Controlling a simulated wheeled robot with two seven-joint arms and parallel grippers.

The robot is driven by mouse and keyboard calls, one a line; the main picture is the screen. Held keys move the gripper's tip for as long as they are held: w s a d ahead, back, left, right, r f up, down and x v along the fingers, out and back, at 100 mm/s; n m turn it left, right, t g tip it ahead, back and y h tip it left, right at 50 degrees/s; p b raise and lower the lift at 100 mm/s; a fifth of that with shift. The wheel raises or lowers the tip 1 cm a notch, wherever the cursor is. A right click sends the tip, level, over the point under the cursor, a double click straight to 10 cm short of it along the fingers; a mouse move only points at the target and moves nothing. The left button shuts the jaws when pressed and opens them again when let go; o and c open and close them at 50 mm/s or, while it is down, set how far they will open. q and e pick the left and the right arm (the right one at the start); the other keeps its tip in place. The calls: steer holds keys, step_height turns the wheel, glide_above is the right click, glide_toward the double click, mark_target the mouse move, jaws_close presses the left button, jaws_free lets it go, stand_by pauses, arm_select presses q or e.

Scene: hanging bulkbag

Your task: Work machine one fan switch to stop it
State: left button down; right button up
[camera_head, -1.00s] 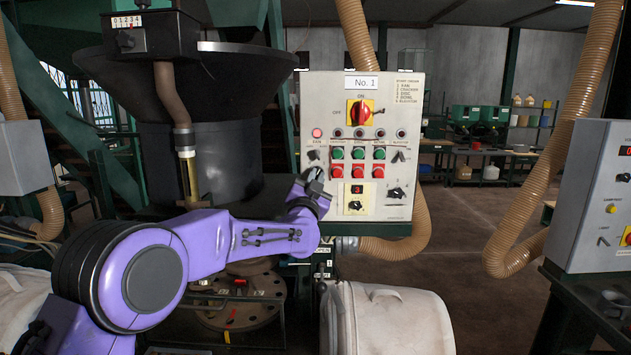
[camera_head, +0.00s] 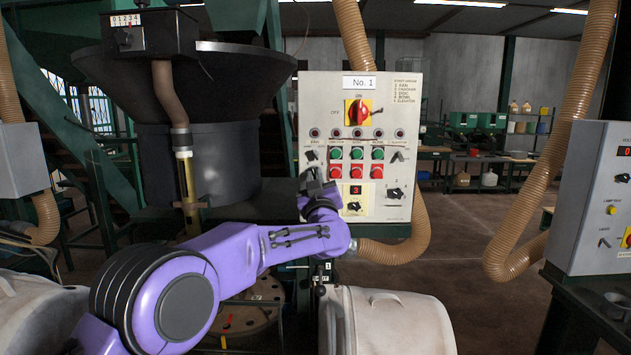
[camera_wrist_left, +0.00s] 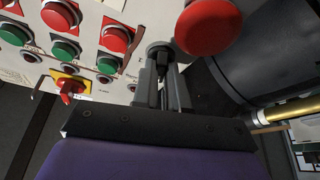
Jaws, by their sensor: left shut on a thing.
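The No. 1 control panel (camera_head: 397,110) hangs at the centre of the head view. The fan switch (camera_head: 312,155) is a small dark lever switch at its left side, under the fan lamp (camera_head: 314,133), which looks dark. My left gripper (camera_head: 313,178) reaches up to it from below. In the left wrist view the gripper fingers (camera_wrist_left: 165,88) are closed at the dark round base of the fan switch (camera_wrist_left: 159,48), gripping its lever, which they largely hide. My right gripper is not in view.
Green and red push buttons (camera_head: 357,172) sit right of the fan switch, with a red main switch (camera_head: 358,112) above. In the wrist view a large red knob (camera_wrist_left: 208,25) is close to the fingers. A dark hopper (camera_head: 220,90) stands left, and a pale bin (camera_head: 385,320) below.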

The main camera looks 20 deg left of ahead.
arm_select(q)
steer(key=shift+d+n+g+y, duration=0.1)
steer(key=shift+n+g+y, duration=0.45)
steer(key=shift+n, duration=1.05)
steer(key=shift+y, duration=0.25)
steer(key=c, duration=1.2)
jaws_free()
steer(key=shift+o, duration=0.2)
steer(key=b+v, duration=0.4)
steer(key=v, duration=0.6)
steer(key=shift+s+b, duration=0.15)
steer(key=shift+b, duration=0.25)
